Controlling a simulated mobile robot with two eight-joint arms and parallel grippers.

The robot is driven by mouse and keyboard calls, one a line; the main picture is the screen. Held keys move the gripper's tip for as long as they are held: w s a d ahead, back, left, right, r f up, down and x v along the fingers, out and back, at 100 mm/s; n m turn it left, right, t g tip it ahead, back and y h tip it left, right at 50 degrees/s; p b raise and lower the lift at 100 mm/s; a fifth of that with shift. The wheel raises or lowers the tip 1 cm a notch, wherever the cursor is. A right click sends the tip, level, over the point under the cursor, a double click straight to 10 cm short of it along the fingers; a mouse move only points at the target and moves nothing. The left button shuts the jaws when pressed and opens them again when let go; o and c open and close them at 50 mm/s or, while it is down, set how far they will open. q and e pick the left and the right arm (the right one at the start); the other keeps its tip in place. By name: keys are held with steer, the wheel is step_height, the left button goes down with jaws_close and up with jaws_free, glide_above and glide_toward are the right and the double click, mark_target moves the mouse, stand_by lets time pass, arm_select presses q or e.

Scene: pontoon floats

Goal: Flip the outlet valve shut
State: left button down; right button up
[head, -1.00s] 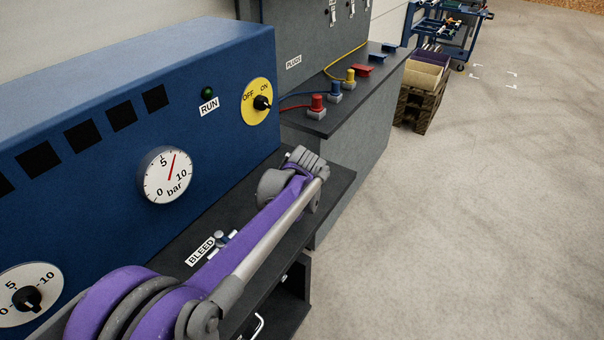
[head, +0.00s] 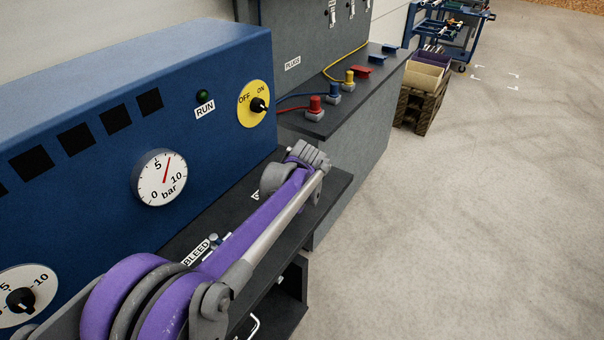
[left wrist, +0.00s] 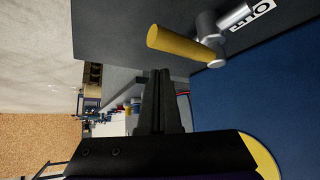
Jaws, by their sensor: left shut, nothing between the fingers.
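In the left wrist view, which is turned on its side, the outlet valve has a yellow handle (left wrist: 183,47) on a grey metal body (left wrist: 236,19). Its white label (left wrist: 262,8) is cut by the frame edge. My left gripper (left wrist: 160,73) is shut and empty, its dark fingertips just below the yellow handle in the picture. I cannot tell whether they touch it. In the head view, my purple left arm lies across the dark shelf (head: 182,247) and hides the outlet valve and my left gripper. My right gripper is not in view.
The blue panel (head: 90,190) with a bar gauge (head: 160,178) and yellow OFF/ON switch (head: 254,104) stands behind the shelf. A small bleed valve (head: 214,240) sits close to my arm. Beyond are a plug bench (head: 345,115) and crates (head: 420,90). The floor at right is clear.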

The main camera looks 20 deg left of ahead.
arm_select(q)
steer(key=s+a+r, duration=0.1)
steer(key=s+r, duration=0.4)
steer(key=r, duration=0.2)
steer(key=shift+s+a+r, duration=0.2)
steer(key=shift+a, duration=0.05)
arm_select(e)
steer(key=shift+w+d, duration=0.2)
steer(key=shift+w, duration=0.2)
arm_select(q)
steer(key=shift+s, duration=0.1)
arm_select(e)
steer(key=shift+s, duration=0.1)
